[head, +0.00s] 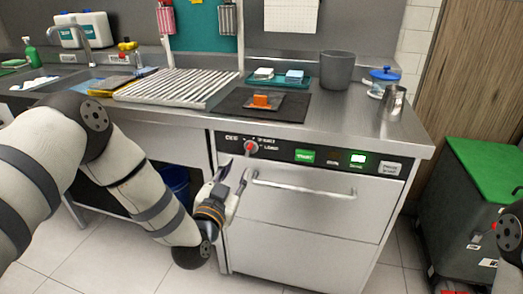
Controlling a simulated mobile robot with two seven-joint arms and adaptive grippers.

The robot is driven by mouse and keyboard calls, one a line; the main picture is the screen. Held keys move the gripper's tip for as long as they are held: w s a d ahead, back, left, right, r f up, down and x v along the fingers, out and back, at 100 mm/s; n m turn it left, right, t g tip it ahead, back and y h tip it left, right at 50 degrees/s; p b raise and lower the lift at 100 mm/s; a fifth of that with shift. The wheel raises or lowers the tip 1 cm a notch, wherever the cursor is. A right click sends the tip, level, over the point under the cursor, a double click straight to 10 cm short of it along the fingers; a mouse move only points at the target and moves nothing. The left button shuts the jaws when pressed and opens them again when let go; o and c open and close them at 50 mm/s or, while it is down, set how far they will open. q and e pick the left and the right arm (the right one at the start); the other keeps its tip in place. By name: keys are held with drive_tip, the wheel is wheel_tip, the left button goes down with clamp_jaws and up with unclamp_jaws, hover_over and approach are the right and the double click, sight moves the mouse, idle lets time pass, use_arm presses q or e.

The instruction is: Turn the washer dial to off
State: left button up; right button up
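The washer dial (251,147) is a small round knob with a red mark, at the left of the black control strip on the steel washer (300,211). Small white labels surround it, one at its upper left and others at its right. They are too small to read surely, and I cannot tell which one the dial points at. My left gripper (234,168) is just below and left of the dial, in front of the washer. Its two fingers are spread apart with nothing between them. I see no clear contact with the dial. My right gripper is not in view; only part of my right arm shows at the right edge.
A bar handle (303,187) crosses the washer front close to the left gripper. Green and grey buttons (305,156) sit right of the dial. The counter above holds a dark mat (230,103), a grey pot (336,70) and a metal jug (392,102). A green-lidded bin (490,168) stands right.

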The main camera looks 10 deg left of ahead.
sight(248, 149)
use_arm(q)
drive_tip(key=w, duration=0.3)
drive_tip(key=w+b, duration=0.1)
drive_tip(key=w, duration=0.3)
drive_tip(key=w+b, duration=0.1)
drive_tip(key=w, duration=0.2)
drive_tip(key=shift+w+f, duration=0.4)
drive_tip(key=shift+w+r, duration=0.1)
drive_tip(key=shift+w, duration=0.2)
drive_tip(key=shift+w+r, duration=0.15)
drive_tip(key=shift+r, duration=0.05)
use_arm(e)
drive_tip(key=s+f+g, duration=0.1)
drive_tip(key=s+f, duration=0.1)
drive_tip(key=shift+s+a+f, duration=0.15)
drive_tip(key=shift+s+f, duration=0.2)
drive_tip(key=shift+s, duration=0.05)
use_arm(q)
clamp_jaws()
